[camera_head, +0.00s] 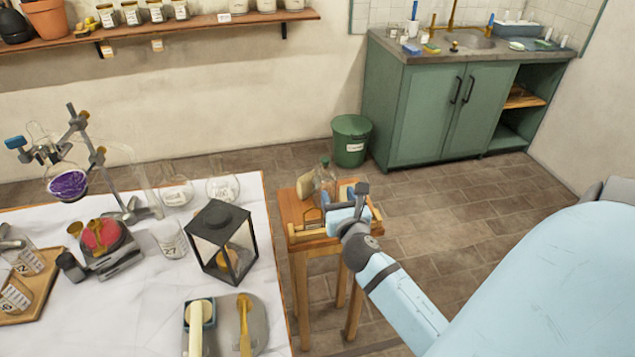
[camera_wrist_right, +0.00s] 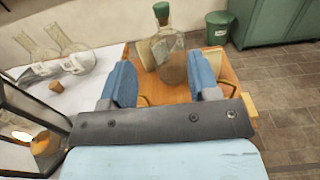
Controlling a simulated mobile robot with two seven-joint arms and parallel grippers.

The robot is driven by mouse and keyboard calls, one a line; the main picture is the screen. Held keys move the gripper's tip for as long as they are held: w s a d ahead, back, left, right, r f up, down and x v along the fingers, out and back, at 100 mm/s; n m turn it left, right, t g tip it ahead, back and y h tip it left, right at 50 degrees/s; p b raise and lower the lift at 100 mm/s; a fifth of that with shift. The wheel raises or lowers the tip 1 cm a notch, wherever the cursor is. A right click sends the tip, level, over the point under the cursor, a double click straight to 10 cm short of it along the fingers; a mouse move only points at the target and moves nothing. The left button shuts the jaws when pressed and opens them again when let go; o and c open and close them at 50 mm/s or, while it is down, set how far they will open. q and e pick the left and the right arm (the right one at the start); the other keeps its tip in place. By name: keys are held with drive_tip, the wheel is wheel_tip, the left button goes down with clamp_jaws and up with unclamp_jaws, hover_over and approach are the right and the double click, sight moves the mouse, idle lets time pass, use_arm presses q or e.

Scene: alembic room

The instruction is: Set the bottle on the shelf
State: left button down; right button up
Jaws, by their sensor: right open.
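The glass bottle (camera_head: 324,180) with a green stopper stands upright on a small wooden stool (camera_head: 300,236); it also shows in the right wrist view (camera_wrist_right: 171,58). My right gripper (camera_head: 340,203) is low over the stool, close to the bottle. In the right wrist view its blue fingers (camera_wrist_right: 165,78) are apart, with the bottle just beyond the gap between them and nothing held. The gripper partly hides the stool top in the head view. A wooden wall shelf (camera_head: 185,38) with jars runs along the upper left. My left gripper is out of view.
A tan block (camera_head: 305,185) is beside the bottle on the stool. A green bin (camera_head: 351,140) and green cabinet (camera_head: 420,110) stand behind. Floor to the right is clear.

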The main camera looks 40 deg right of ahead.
sight(326, 164)
drive_tip(key=x, duration=1.3)
drive_tip(key=shift+w+d+r, duration=0.1)
drive_tip(key=shift+w+d, duration=0.1)
drive_tip(key=shift+d, duration=0.05)
drive_tip(key=shift+c, duration=0.3)
drive_tip(key=shift+r, duration=0.1)
clamp_jaws()
